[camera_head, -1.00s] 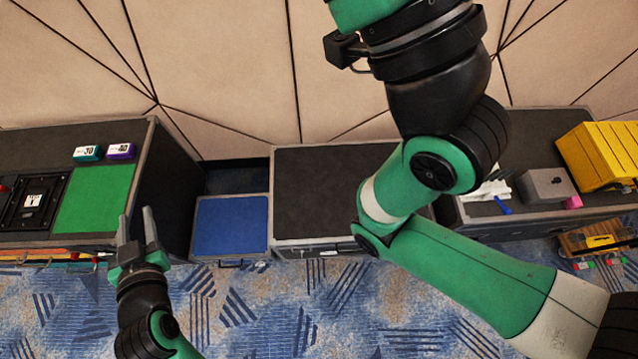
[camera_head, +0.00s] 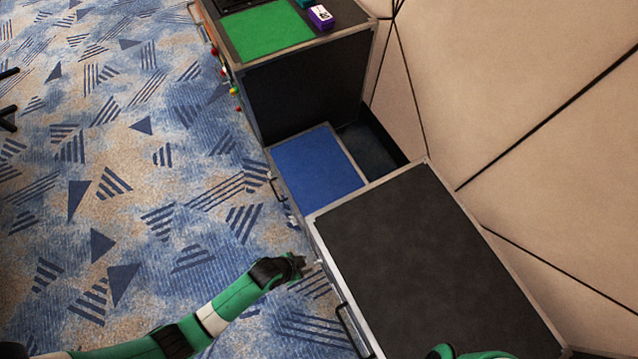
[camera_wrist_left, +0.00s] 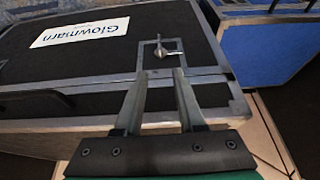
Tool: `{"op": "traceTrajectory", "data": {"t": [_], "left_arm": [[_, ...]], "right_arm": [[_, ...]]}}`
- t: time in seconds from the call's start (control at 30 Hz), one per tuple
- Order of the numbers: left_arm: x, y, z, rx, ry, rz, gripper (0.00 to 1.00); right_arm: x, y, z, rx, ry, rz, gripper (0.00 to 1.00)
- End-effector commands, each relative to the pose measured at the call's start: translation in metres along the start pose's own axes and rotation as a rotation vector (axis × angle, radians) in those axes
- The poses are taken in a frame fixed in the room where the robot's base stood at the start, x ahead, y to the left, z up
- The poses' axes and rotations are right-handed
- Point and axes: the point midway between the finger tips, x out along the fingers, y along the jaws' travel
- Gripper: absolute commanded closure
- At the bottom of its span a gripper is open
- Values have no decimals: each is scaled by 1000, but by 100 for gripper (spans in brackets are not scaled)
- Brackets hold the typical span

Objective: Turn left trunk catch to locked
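The black trunk (camera_head: 430,250) with metal edges stands in the middle right of the head view. Its left catch (camera_wrist_left: 162,50) shows in the left wrist view as a small metal knob with a flat tab on a rectangular plate, close to the lid seam. The tab lies roughly sideways in that picture. My left gripper (camera_head: 298,264) is at the trunk's front, near its left corner. In the left wrist view the left gripper (camera_wrist_left: 160,76) is open, its two fingers apart and empty, with the catch just beyond the fingertips. My right gripper is out of view.
A lower blue-topped case (camera_head: 316,172) stands beside the trunk. Beyond it is a taller black case with a green mat (camera_head: 268,32) and a purple block (camera_head: 320,17). A handle (camera_head: 352,330) sits on the trunk's front. Patterned carpet lies open in front.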

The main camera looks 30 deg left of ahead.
Motion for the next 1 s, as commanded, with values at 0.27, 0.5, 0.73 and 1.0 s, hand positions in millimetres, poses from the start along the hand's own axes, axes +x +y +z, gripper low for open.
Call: {"op": "traceTrajectory", "data": {"t": [0.27, 0.5, 0.73, 1.0], "left_arm": [[48, 0, 3, 2, 1, 0, 61], [98, 0, 2, 1, 0, 0, 61], [115, 0, 0, 1, 1, 0, 61], [114, 0, -1, 0, 1, 0, 65]], "right_arm": [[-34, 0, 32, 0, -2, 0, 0], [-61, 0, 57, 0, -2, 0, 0], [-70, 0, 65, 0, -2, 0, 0], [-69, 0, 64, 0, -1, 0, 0]]}}
